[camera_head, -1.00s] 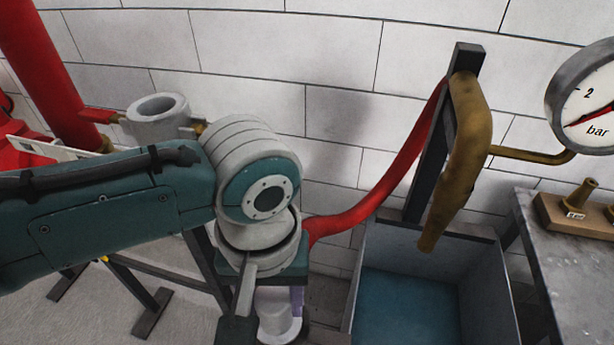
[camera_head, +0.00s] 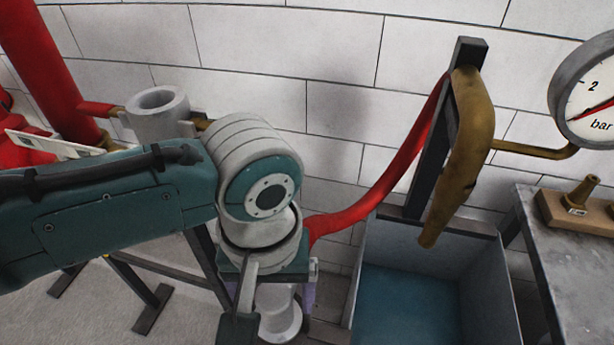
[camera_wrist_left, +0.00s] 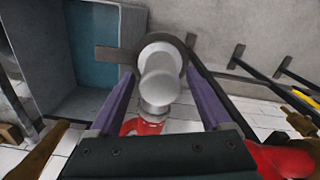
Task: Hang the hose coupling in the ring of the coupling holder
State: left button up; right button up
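The hose coupling (camera_head: 280,318) is a pale grey cylinder with a wider round flange, partly hidden below my wrist. In the left wrist view the coupling (camera_wrist_left: 160,85) stands between my spread purple fingers. My left gripper (camera_wrist_left: 163,72) appears open, pointing down around the coupling; one purple finger shows in the head view beside it with a gap. A dark ring (camera_wrist_left: 173,67), likely the coupling holder, shows around the pale flange, with short bars at its sides. I cannot tell how deep the coupling sits in it. The red hose (camera_head: 370,205) runs from behind my wrist up to the right.
A grey bin with a blue floor (camera_head: 405,300) stands right of the gripper. A brown curved pipe (camera_head: 465,140) on a dark post rises behind it. A grey table (camera_head: 575,250) and a pressure gauge (camera_head: 590,95) are farther right. A white-tiled wall closes the back.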

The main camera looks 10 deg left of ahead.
pick_arm(q)
jog(key=shift+o, duration=0.2)
notch_tip(320, 180, up, 10)
jog(key=shift+p, duration=0.9)
jog(key=s+d+m+t+h, duration=0.2)
jog(key=s+m+h, duration=0.1)
jog(key=s, duration=0.3)
jog(key=s+a+r+m+t+y+p, duration=0.1)
jog(key=s+a+r, duration=0.15)
jog(key=a, duration=0.35)
jog(key=s+a+r+m+t+y, duration=0.1)
jog(key=s+a+y, duration=0.1)
jog(key=s+a, duration=0.3)
notch_tip(320, 180, up, 30)
jog(key=w+p, duration=0.1)
jog(key=p, duration=2.9)
jog(key=shift+w+a+f, duration=0.15)
jog(key=shift+a+f, duration=0.05)
jog(key=shift+f, duration=0.05)
